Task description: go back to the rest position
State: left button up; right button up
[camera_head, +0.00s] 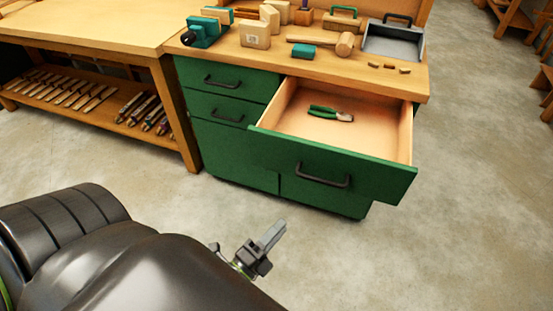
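My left gripper (262,245) shows low in the middle of the head view, past the end of my dark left arm. It is over the bare floor in front of the green cabinet and apart from it. One grey finger points up and to the right; my arm hides part of the gripper, so I cannot tell whether it is open or shut. I see nothing held in it. My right gripper is not in view.
The green cabinet's drawer (338,172) is pulled open, with green-handled pliers (330,113) inside. A mallet (343,45), a grey tray (392,43) and wooden blocks are on the cabinet top. A workbench (90,26) stands at left. Floor (460,200) at right is clear.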

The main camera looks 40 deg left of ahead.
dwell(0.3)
pick_arm(q)
jog(key=s+a+f+n+g+y+p, duration=0.2)
jog(key=s+f+n+g, duration=0.3)
jog(key=f, duration=0.6)
jog(key=s+a+f+n+g+y+p, duration=0.15)
jog(key=a+f+n+g, duration=0.35)
jog(key=f, duration=0.6)
jog(key=s+a+f+n+g+p, duration=0.1)
jog(key=s+f+n+g, duration=0.3)
jog(key=s, duration=0.5)
jog(key=s+a+f+n+g+p, duration=0.1)
jog(key=s+f+n+g+p, duration=0.2)
jog(key=s+f+n, duration=0.3)
jog(key=s+f+g, duration=0.1)
jog(key=s+f, duration=0.1)
jog(key=s, duration=0.2)
jog(key=shift+s+f+n+g, duration=0.2)
jog(key=shift+f+n+g, duration=0.1)
jog(key=shift+n, duration=0.1)
